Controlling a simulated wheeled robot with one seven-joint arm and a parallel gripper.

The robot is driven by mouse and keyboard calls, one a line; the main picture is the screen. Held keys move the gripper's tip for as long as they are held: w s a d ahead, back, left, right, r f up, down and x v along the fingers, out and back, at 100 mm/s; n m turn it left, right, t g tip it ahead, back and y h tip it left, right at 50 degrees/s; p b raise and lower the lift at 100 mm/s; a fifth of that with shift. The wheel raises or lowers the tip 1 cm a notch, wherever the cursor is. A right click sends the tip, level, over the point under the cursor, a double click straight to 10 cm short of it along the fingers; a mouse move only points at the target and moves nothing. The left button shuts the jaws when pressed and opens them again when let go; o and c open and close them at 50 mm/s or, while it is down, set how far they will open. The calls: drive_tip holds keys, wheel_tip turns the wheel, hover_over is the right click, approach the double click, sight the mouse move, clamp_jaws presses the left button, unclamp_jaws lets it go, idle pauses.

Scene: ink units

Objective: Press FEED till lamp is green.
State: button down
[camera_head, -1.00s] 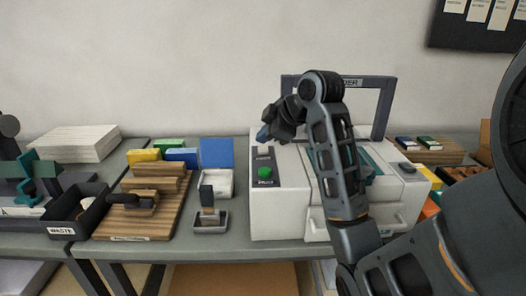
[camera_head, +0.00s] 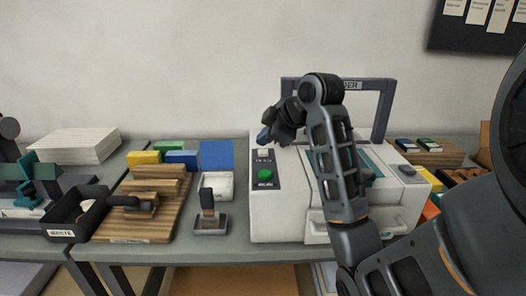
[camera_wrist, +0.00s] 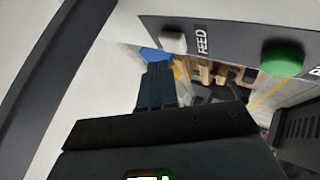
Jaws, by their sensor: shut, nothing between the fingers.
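The white machine (camera_head: 285,222) has a dark control panel (camera_head: 258,184) on its left part. On the panel is a pale FEED button (camera_head: 262,152), with its label beside it. The button also shows in the wrist view (camera_wrist: 173,42). A green dome (camera_head: 265,175) sits nearer the front, and it is green in the wrist view too (camera_wrist: 283,57); its label is not readable. My gripper (camera_head: 264,134) is shut and empty, close to the FEED button. In the wrist view its fingertips (camera_wrist: 158,72) are just short of the button, and I cannot tell whether they touch.
My arm hides part of the machine's top. A dark frame (camera_head: 384,108) rises at its back. To the left are a stamp on a tray (camera_head: 208,214), a white dish (camera_head: 228,187), a wooden board (camera_head: 165,222), coloured blocks (camera_head: 143,157) and a black waste bin (camera_head: 62,223).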

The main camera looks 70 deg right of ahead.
sight(265, 152)
drive_tip(key=shift+f, duration=0.15)
idle(0.7)
drive_tip(key=shift+f, duration=0.3)
drive_tip(key=shift+f+b, duration=0.5)
idle(0.7)
idle(0.3)
drive_tip(key=shift+r+p, duration=0.95)
wheel_tip(265, 152, up, 5)
drive_tip(key=p, duration=0.4)
drive_tip(key=shift+p, duration=0.3)
